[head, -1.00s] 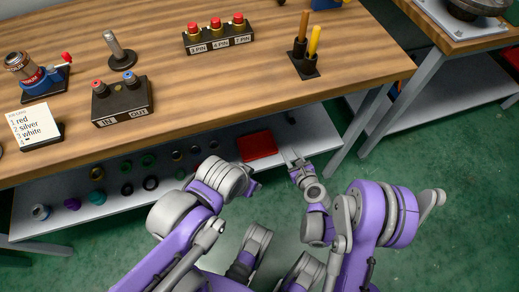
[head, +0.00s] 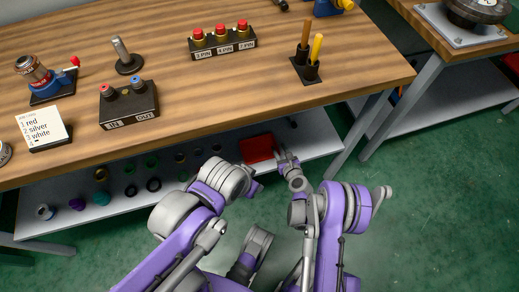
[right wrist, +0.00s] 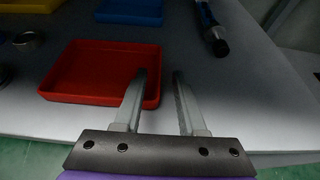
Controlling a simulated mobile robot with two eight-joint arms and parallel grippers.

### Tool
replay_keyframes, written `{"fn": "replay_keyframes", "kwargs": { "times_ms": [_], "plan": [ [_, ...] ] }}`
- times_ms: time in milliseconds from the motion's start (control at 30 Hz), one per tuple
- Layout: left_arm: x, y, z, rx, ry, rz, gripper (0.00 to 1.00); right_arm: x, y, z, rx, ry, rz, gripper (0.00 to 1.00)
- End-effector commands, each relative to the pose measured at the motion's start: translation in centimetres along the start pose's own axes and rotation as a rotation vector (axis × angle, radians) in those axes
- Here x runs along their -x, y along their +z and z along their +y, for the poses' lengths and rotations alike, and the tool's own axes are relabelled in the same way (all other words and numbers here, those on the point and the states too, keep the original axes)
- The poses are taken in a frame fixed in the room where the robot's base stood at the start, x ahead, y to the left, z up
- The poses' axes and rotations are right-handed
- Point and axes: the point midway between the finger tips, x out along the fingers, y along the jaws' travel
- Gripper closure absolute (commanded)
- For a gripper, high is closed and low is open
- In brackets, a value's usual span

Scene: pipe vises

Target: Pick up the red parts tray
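The red parts tray (head: 258,148) lies on the shelf under the workbench, near the shelf's right end. It is shallow and looks empty in the right wrist view (right wrist: 85,85). My right gripper (head: 283,154) is at the tray's right side. In the right wrist view it is open (right wrist: 160,76), with the left finger overlapping the tray's right wall and the right finger beyond it over bare shelf. I cannot tell whether a finger touches the tray. My left gripper (head: 256,188) is in front of the shelf, mostly hidden by its own arm, and its fingers cannot be made out.
A blue tray (right wrist: 130,10) and a yellow tray (right wrist: 30,4) lie behind the red one. A dark-tipped tool (right wrist: 212,32) lies to the right. Several rings and fittings stand on the shelf's left part (head: 128,192). The workbench top (head: 200,110) overhangs the shelf.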

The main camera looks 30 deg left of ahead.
Motion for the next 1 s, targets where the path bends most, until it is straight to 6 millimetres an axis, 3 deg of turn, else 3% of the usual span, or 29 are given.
{"fn": "replay_keyframes", "kwargs": {
  "times_ms": [200,433,467,667,1000],
  "plan": [
    [-0.5,0.1,0.0,0.0,0.0,-0.002,0.5,-2.6,-0.1,0.1,0.0,0.001,-0.001,0.6],
    [-0.5,0.1,0.0,0.0,0.0,-0.002,0.5,-2.8,-0.1,0.1,0.0,0.0,0.0,0.6],
    [-0.5,0.1,0.0,0.0,0.0,-0.002,0.5,-2.8,-0.1,0.1,0.0,0.0,0.0,0.62],
    [-0.5,0.1,0.0,0.0,0.0,-0.002,0.5,-2.8,-0.1,0.1,0.0,0.0,0.0,0.98],
    [-0.5,0.1,0.0,0.0,0.0,-0.002,0.5,-2.8,-0.1,0.0,0.0,0.0,0.0,1.0]
  ]
}}
